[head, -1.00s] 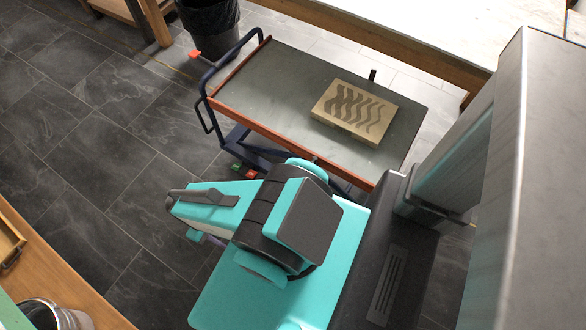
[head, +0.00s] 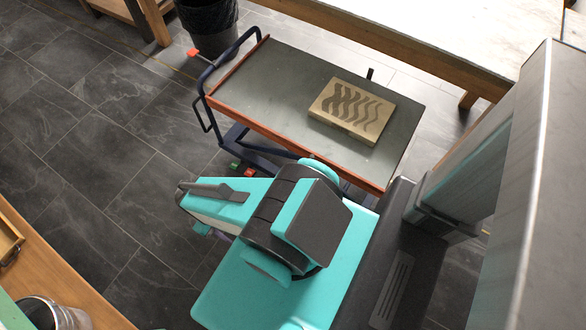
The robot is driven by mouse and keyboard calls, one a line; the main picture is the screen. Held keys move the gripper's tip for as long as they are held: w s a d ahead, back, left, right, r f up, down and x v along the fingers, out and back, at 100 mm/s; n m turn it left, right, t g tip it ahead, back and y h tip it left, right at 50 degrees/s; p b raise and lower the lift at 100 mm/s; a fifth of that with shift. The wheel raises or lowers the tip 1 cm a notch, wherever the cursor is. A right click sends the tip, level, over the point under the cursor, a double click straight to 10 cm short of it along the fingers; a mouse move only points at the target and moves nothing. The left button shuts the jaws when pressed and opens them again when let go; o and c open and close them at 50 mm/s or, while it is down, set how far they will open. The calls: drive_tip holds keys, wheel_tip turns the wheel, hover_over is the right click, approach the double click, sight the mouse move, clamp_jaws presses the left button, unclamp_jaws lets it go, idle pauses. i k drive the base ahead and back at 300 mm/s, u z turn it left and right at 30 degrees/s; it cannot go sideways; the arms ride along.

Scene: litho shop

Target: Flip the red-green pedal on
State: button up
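The red-green pedal shows low on the cart's near side in the head view, just above my teal arm. Its green part (head: 235,165) is on the left and its red part (head: 249,173) on the right, near floor level. Its tilt is too small to tell. The cart (head: 237,113) has a grey top, an orange-red edge and a dark blue frame with a push handle at its left end. My arm lies in front of the cart's near side, below the pedal in the picture. My gripper does not show; the arm hides the space beneath it.
A carved wooden block (head: 352,108) lies on the cart top. A red-tipped part (head: 192,53) sticks out by the handle, before a black bin (head: 208,28). A workbench (head: 420,40) stands behind, a wooden counter (head: 55,270) at lower left. Dark tiled floor (head: 95,150) is clear on the left.

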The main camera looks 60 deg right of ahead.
sight(239, 167)
drive_tip(key=k, duration=2.55)
drive_tip(key=z, duration=0.65)
drive_tip(key=i, duration=1)
drive_tip(key=u, duration=0.1)
